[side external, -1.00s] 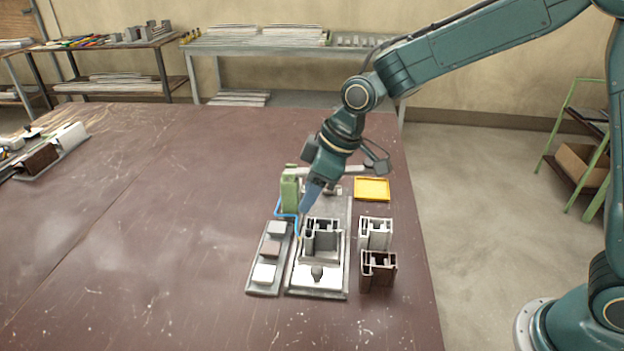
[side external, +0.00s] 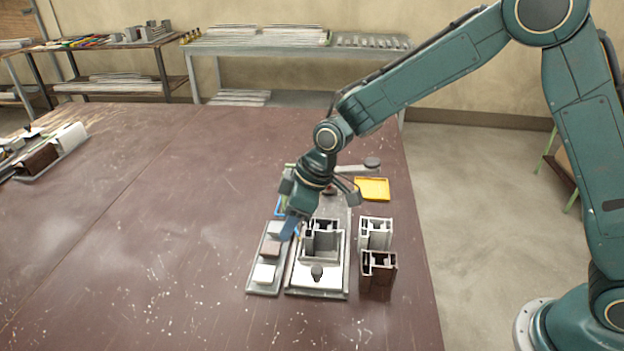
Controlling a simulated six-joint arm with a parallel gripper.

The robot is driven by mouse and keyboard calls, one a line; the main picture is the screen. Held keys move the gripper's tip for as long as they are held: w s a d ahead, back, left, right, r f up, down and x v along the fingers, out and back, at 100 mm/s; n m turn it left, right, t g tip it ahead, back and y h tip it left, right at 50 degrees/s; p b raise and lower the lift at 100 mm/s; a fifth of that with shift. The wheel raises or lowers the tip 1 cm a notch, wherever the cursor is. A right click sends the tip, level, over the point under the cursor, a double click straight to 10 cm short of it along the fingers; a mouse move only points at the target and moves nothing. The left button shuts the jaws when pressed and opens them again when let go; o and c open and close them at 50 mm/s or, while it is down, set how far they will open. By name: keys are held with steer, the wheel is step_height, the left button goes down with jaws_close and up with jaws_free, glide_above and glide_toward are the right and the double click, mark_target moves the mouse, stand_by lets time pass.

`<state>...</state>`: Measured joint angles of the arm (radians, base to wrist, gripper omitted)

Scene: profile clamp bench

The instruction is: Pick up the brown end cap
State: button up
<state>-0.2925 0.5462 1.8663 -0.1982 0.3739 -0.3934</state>
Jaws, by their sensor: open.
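The brown end cap (side external: 270,248) lies in the middle of a narrow grey tray (side external: 257,288), between a grey cap (side external: 275,229) at the far end and a white cap (side external: 264,273) at the near end. My gripper (side external: 286,236) is open and points down at the tray's far right side, by the grey cap and just up and right of the brown one. Its blue fingers partly cover the grey cap's right side. I cannot tell how high the fingertips are above the tray. Nothing shows between them.
Right of the tray stands a clamp fixture (side external: 318,283) with a grey profile piece (side external: 324,238) upright in it. A white profile (side external: 375,232) and a brown profile (side external: 379,271) stand further right. A yellow tray (side external: 372,190) lies behind them. The table's left half is mostly clear.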

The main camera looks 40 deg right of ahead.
mark_target(274, 248)
steer(key=shift+x, duration=1.7)
steer(key=shift+f, duration=0.1)
steer(key=shift+x, duration=2.5)
steer(key=shift+w, duration=0.1)
steer(key=c, duration=0.7)
